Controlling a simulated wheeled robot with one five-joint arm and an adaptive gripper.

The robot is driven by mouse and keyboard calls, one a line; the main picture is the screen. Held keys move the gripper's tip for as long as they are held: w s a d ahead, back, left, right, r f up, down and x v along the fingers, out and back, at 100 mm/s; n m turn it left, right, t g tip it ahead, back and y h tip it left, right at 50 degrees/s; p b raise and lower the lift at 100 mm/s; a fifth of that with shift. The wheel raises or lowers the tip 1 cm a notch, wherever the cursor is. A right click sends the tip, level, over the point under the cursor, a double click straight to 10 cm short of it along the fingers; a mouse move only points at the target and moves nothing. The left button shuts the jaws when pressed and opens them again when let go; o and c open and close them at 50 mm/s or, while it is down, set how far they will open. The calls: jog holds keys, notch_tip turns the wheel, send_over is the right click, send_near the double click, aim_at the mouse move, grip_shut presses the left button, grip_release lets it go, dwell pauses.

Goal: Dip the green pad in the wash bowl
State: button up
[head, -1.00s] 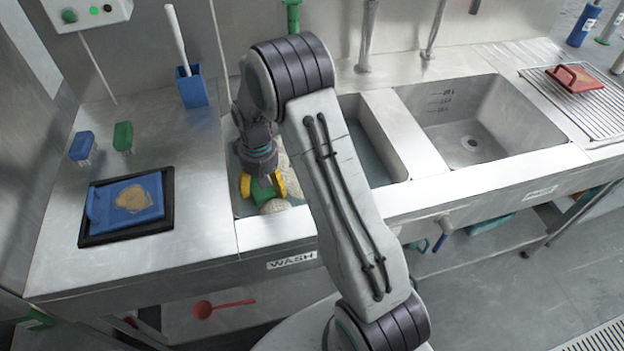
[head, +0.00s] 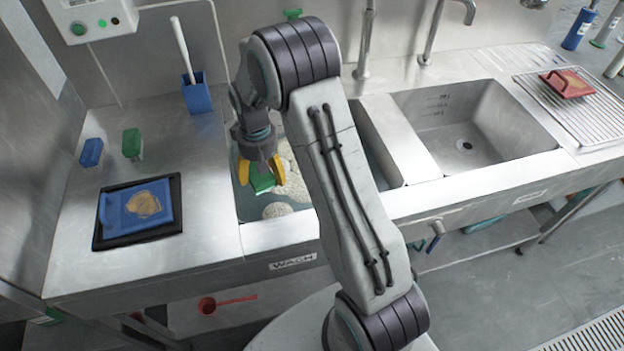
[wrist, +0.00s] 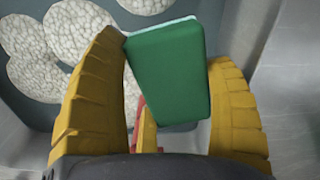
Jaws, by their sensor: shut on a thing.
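The green pad (head: 262,181) is between the yellow fingers of my gripper (head: 262,173). In the wrist view the pad (wrist: 170,72) is tilted, with a pale edge along its top, and the fingers (wrist: 165,110) are shut on it. The wash bowl (head: 246,206) is the left sink, with the WASH label on its front. It holds grey-green water with white foam patches (head: 277,210). My gripper and the pad are over the left part of this bowl. The pad appears above the water, but the exact gap is hard to tell. My arm hides part of the bowl.
An empty right sink (head: 465,130) lies beyond a steel divider. A blue brush holder (head: 196,97) and taps stand behind.

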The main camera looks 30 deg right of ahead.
jog(key=shift+r+p, duration=2.9)
jog(key=shift+r, duration=1.55)
